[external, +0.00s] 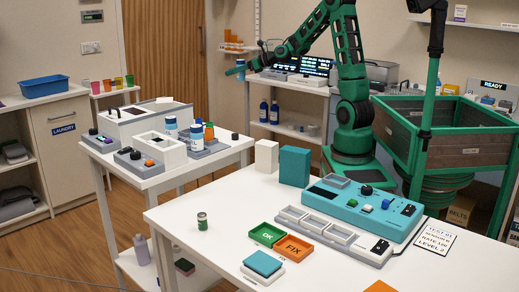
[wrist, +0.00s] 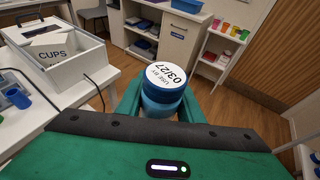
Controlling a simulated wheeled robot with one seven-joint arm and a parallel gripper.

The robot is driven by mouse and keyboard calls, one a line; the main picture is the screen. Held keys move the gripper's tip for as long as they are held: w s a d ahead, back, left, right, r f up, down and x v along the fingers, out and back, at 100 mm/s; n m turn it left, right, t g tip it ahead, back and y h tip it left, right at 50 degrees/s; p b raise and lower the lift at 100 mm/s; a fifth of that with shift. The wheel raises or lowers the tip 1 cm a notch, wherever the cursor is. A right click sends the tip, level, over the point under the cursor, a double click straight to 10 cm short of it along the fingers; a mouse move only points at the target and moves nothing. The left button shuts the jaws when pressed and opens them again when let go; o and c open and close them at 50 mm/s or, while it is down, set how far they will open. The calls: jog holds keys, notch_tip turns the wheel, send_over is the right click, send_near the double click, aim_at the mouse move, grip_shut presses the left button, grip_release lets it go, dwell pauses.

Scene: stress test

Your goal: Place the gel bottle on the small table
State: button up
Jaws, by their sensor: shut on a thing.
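My gripper (external: 240,72) is raised above the floor area, left of the back shelf in the external view. In the wrist view my gripper (wrist: 160,106) is shut on a blue bottle (wrist: 162,92), upright as far as shows, its white cap top printed "USE BY 03/27". No gel label is readable on it. The held bottle is small in the external view (external: 240,66). A small white table (external: 119,91) with coloured cups stands by the door; it also shows in the wrist view (wrist: 209,64), beyond the bottle and apart from it.
The large front table (external: 175,225) holds trays and a teal panel (external: 365,205). A cabinet (external: 65,135) with a blue tub stands left. Wooden floor (external: 100,220) lies between.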

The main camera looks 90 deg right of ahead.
jog(key=s+d+m+g+h, duration=0.1)
jog(key=s+d, duration=0.3)
jog(key=s, duration=0.1)
jog(key=s+d+m+g+h, duration=0.1)
jog(key=s+d+m+h, duration=0.1)
jog(key=s+d, duration=0.3)
jog(key=s+d+r+m+h, duration=0.1)
jog(key=s+d+m+h, duration=0.1)
jog(key=s+d, duration=0.2)
jog(key=shift+s+d+g, duration=0.15)
jog(key=shift+s+g, duration=0.25)
jog(key=shift+s, duration=0.95)
jog(key=shift+c, duration=0.2)
jog(key=shift+r, duration=0.1)
